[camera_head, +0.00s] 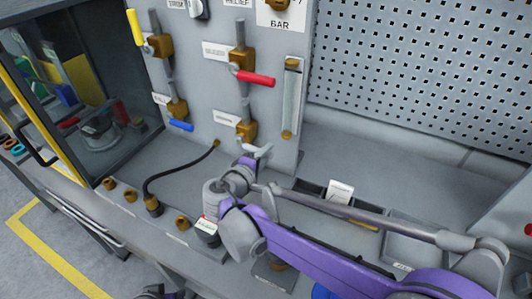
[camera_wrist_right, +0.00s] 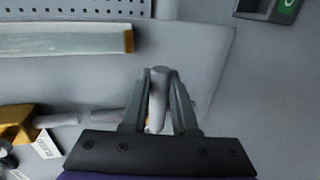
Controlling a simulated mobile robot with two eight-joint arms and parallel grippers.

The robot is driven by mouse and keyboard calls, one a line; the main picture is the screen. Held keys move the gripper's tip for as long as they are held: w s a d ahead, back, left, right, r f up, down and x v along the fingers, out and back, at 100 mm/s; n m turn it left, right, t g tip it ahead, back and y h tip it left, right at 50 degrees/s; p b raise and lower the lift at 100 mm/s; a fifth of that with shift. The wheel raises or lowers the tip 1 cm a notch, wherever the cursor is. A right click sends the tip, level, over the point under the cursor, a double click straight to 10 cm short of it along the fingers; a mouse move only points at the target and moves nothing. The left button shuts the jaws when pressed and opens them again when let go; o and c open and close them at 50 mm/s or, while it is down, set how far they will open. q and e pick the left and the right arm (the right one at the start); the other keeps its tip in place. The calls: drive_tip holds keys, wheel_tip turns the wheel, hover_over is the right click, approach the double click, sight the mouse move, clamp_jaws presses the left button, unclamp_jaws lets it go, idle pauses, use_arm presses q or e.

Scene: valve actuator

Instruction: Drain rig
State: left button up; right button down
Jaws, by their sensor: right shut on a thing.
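The rig is a grey panel with brass valves and labels. The lower right brass valve (camera_head: 246,131) has a blurred label (camera_head: 227,118) beside it, and a pale grey lever (camera_head: 262,151) shows just below. My right gripper (camera_wrist_right: 160,100) is shut around a grey rod-like handle (camera_wrist_right: 157,92), which sticks up between its fingers. In the head view my own wrist hides most of this grip. A red-handled valve (camera_head: 243,60) sits above. A sight glass tube (camera_head: 291,100) stands to the right. A small dark part of my left arm shows at the bottom edge; its fingers are hidden.
A black hose (camera_head: 170,172) runs from the panel to a brass fitting (camera_head: 153,206) on the bench. A yellow-handled valve (camera_head: 158,45) and a blue-handled valve (camera_head: 177,110) are on the left. A glass-fronted cabinet (camera_head: 130,75) stands farther left. Bins lie beneath my right arm.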

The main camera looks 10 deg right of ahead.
drive_tip(key=shift+a+f, duration=0.1)
drive_tip(key=shift+f, duration=0.05)
drive_tip(key=c, duration=0.7)
unclamp_jaws()
drive_tip(key=v, duration=1.1)
